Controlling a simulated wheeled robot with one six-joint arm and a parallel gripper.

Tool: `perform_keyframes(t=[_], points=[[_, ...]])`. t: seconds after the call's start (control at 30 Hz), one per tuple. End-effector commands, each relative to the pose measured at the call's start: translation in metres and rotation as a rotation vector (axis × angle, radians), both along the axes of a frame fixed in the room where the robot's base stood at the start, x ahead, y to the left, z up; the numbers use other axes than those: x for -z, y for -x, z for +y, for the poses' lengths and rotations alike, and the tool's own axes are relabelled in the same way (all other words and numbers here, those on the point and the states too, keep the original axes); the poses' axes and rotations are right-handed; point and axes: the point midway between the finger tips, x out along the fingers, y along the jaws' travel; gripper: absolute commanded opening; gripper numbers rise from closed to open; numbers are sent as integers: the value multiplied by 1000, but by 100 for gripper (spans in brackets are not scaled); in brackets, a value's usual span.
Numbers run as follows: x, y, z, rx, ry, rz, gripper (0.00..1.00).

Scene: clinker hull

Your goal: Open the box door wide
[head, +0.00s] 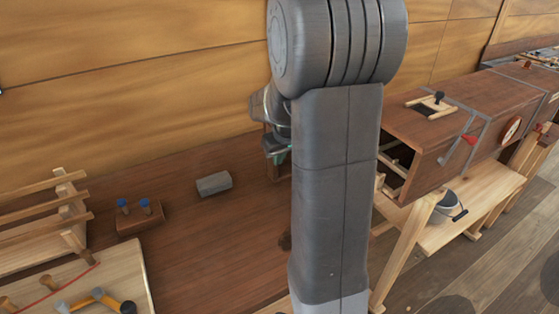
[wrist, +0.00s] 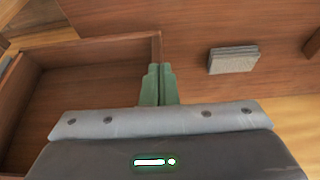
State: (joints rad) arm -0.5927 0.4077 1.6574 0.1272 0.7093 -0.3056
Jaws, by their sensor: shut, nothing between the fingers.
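A brown wooden box (head: 425,180) stands right of my arm in the head view, with its near end open. My arm covers much of what lies in front of that end. My gripper (head: 277,156) is left of the arm column, close to an upright wooden edge (head: 270,172). In the wrist view my gripper's green fingers (wrist: 159,72) are together, at the right end of a thin brown wooden panel (wrist: 110,41). Nothing shows between them. A second wooden wall joins the panel at the left. I cannot tell for sure whether this panel is the door, or whether the fingers touch it.
A grey block (head: 214,184) lies on the brown bench, and also shows in the wrist view (wrist: 233,60). A small stand with blue-topped pegs (head: 140,219) and wooden racks are at left. A grey bucket (head: 447,207) is below the box. Bench space around the block is clear.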

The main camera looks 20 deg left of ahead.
Motion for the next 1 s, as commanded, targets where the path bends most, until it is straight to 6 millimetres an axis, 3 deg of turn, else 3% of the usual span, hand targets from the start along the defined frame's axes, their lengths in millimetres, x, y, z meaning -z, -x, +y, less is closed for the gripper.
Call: perform_keyframes(t=[0.43, 0.8, 1.0], points=[[0, -3, 4, 11, 0, 0, 0], [0, -34, 36, 175, 1, 0, 0], [0, -40, 41, 211, 0, -1, 0]])
